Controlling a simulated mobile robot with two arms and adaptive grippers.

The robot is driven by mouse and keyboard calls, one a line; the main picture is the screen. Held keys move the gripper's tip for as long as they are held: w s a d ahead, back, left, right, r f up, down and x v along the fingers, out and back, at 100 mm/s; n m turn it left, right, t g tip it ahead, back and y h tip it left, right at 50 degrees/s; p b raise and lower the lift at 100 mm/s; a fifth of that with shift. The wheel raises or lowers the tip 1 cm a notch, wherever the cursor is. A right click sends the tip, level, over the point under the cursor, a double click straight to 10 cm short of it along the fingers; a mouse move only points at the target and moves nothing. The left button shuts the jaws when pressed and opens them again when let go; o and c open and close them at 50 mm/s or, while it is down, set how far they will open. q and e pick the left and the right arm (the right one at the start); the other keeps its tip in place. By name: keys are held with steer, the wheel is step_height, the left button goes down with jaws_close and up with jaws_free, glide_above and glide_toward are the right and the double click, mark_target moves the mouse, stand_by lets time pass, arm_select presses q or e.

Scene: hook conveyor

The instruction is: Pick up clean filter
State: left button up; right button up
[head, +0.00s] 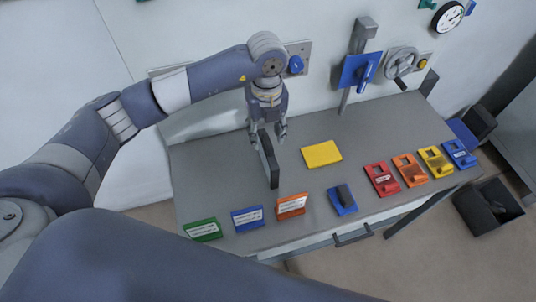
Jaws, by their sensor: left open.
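A thin dark upright panel (269,163) stands on the grey table, left of a flat yellow block (321,154). No label on either can be read, so I cannot tell for sure which is the clean filter. My left gripper (268,132) points down over the table with its fingers apart. The far upper end of the dark panel shows between or just in front of the fingers; I cannot tell whether they touch it. My right gripper is not in view.
Green (202,229), blue (248,218) and orange (292,206) labelled plates line the front edge of the grey table (215,180). Several coloured blocks with dark parts stand at the right. A blue lever panel (361,71) and handwheel (401,62) are at the back. A dark bin (487,207) is at right.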

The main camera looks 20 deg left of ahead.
mark_target(267, 142)
arm_select(q)
step_height(267, 142, down, 4)
steer(key=shift+f+p, duration=0.1)
steer(key=shift+p, duration=0.35)
steer(key=shift+f, duration=0.25)
steer(key=f, duration=0.1)
steer(key=f+p, duration=0.2)
steer(key=f, duration=0.1)
steer(key=shift+w+d, duration=0.1)
steer(key=shift+w, duration=0.25)
steer(key=shift+f, duration=0.35)
jaws_close()
